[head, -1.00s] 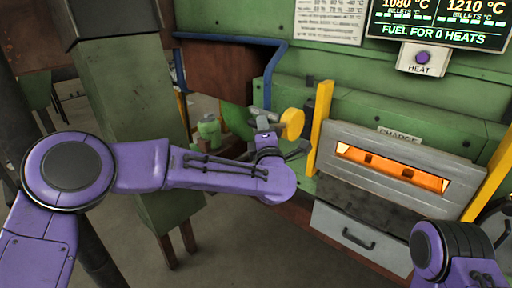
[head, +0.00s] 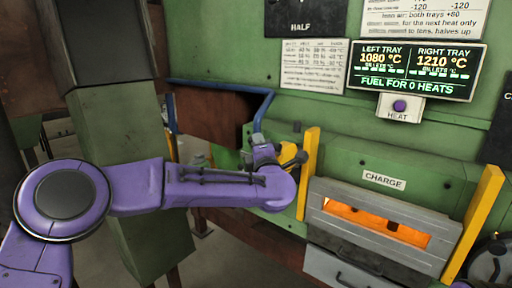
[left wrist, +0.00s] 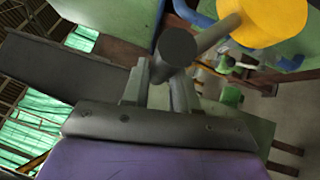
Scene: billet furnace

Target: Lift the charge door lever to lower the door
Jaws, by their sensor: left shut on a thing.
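The charge door lever has a yellow round hub (head: 287,153) just left of a yellow post. In the left wrist view a rod runs from the yellow hub (left wrist: 268,20) to a dark cylindrical grip (left wrist: 177,46). My left gripper (head: 262,143) is shut on that grip; its grey fingers (left wrist: 160,80) stand on both sides of it. My forearm and wrist hide part of the lever in the head view. The grey charge door (head: 350,198), below the CHARGE label (head: 384,180), shows a glowing orange slot. My right gripper is out of view.
Yellow posts (head: 309,175) stand on both sides of the charge door. A blue rail (head: 215,85) runs around a brown bin behind my left arm. A screen (head: 418,70) and the HEAT button (head: 400,106) are above. A grey drawer (head: 340,270) is below.

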